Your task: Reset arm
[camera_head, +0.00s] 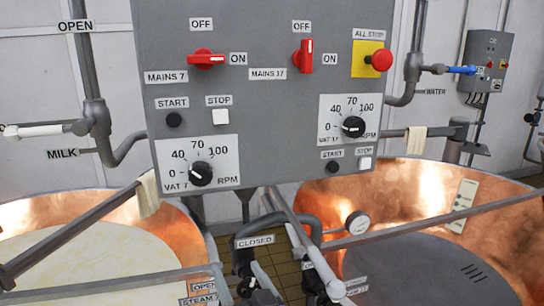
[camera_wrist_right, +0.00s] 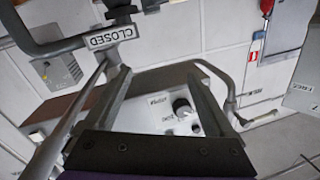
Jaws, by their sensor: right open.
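My right gripper (camera_wrist_right: 157,78) shows in the right wrist view, its two dark fingers spread apart with nothing held between them. Beyond the fingers is a pale surface with a black knob (camera_wrist_right: 182,106) and small lettering. In the head view I cannot clearly make out the right gripper among the pipes and bars at the bottom. My left gripper is not in view. A grey control panel (camera_head: 270,98) fills the middle of the head view. It carries red switches, two black dials and a red ALL STOP button (camera_head: 380,60).
A copper vat (camera_head: 188,222) with pale liquid stands left, another copper vat (camera_head: 408,190) right. Bars cross in front of both. Pipes with a CLOSED label (camera_head: 255,240) stand between them below the panel. In the wrist view, a CLOSED label (camera_wrist_right: 110,38) is near the left finger.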

